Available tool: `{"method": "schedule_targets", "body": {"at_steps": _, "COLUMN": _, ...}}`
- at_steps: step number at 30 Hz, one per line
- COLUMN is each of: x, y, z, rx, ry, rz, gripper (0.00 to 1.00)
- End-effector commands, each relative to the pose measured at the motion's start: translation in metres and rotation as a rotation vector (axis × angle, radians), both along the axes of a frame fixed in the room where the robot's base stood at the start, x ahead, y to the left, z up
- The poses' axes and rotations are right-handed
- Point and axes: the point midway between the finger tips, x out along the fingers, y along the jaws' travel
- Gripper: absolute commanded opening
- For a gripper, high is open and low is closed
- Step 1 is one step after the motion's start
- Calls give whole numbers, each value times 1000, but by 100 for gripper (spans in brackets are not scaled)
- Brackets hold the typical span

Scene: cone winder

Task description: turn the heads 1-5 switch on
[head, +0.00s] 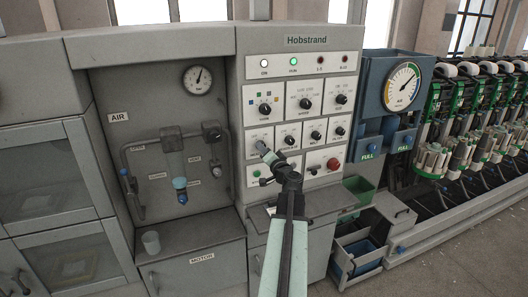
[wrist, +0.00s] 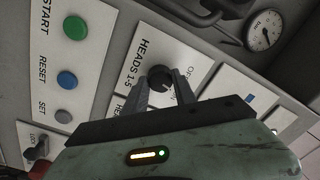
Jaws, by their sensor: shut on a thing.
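The heads 1-5 switch (wrist: 159,76) is a round black knob on a white plate (wrist: 148,52) marked HEADS 1-5 in the wrist view. My gripper (wrist: 161,88) has one finger on each side of the knob and is shut on it. The letters of OFF and ON show partly beside the knob; which one it points at I cannot tell. In the head view my gripper (head: 264,150) reaches the left plate of the panel's middle row and hides the knob there.
Start (wrist: 75,27), reset (wrist: 67,80) and set (wrist: 63,116) buttons are near my gripper. A red button (head: 333,164) and other knobs (head: 305,103) share the Hobstrand panel. A green lamp (head: 294,62) is lit. A green bin (head: 358,188) stands lower right.

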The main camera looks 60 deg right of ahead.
Motion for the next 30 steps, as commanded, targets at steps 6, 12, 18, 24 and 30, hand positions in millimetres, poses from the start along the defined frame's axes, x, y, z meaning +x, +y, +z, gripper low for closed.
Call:
{"method": "schedule_targets", "body": {"at_steps": 6, "x": 0, "y": 1, "z": 0, "rx": 126, "ry": -93, "rz": 0, "gripper": 0}}
{"method": "schedule_targets", "body": {"at_steps": 12, "x": 0, "y": 1, "z": 0, "rx": 205, "ry": -152, "rz": 1, "gripper": 0}}
{"method": "schedule_targets", "body": {"at_steps": 18, "x": 0, "y": 1, "z": 0, "rx": 246, "ry": -182, "rz": 0, "gripper": 0}}
{"method": "schedule_targets", "body": {"at_steps": 24, "x": 0, "y": 1, "z": 0, "rx": 260, "ry": -192, "rz": 0, "gripper": 0}}
{"method": "schedule_targets", "body": {"at_steps": 30, "x": -1, "y": 1, "z": 0, "rx": 260, "ry": -192, "rz": -1, "gripper": 0}}
